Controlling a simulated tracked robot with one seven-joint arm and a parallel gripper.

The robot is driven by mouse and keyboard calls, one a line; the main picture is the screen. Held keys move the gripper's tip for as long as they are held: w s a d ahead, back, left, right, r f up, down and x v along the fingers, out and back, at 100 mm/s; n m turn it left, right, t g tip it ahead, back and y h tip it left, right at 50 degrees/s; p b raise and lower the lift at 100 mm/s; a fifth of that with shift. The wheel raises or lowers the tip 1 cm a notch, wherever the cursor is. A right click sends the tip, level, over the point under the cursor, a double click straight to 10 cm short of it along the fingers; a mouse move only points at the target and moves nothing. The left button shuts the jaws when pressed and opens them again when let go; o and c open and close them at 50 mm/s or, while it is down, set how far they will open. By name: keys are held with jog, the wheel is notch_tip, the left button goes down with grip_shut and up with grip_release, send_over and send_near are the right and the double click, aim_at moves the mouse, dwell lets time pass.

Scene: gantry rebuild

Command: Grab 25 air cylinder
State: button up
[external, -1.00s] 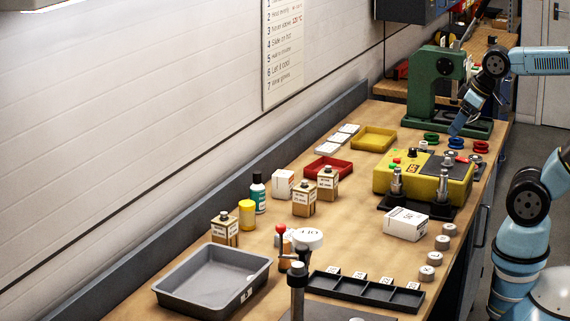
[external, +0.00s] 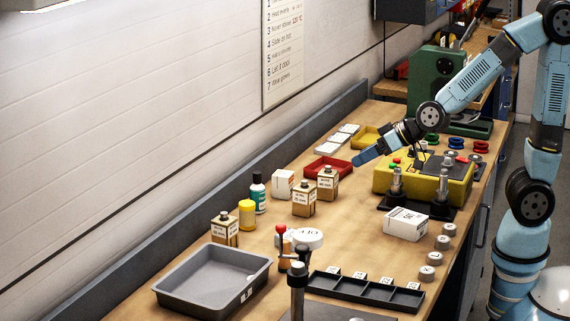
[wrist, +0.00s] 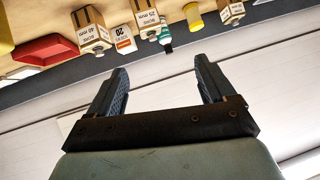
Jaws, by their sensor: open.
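The box-shaped cylinder labelled 25 mm (wrist: 147,18) stands near the upper middle of the wrist view, which is upside down. It appears to be the tan, white-labelled block (external: 303,200) in the external view. A similar block marked 40 mm (wrist: 92,38) stands beside it, nearer the red tray; it also shows in the external view (external: 328,185). A third such block (external: 224,231) stands by the grey tray, its label hard to read. My gripper (wrist: 162,68) is open and empty. In the external view it (external: 362,157) is above the bench, right of the red tray.
A white box marked 20 (wrist: 124,40), a green bottle (external: 258,192) and a yellow jar (external: 247,214) crowd the blocks. The red tray (external: 318,173), yellow machine (external: 455,187) and grey tray (external: 170,289) are around them. The wall (external: 150,110) runs behind.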

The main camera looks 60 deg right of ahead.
aim_at(313, 188)
jog(key=w+a+f+t+h, duration=0.2)
jog(key=w+f+h, duration=0.15)
jog(key=f, duration=0.35)
jog(key=shift+m, duration=0.4)
jog(key=x, duration=1.4)
jog(key=shift+w+a+r, duration=0.2)
jog(key=shift+w, duration=0.05)
jog(key=shift+c, duration=0.4)
jog(key=c, duration=1.3)
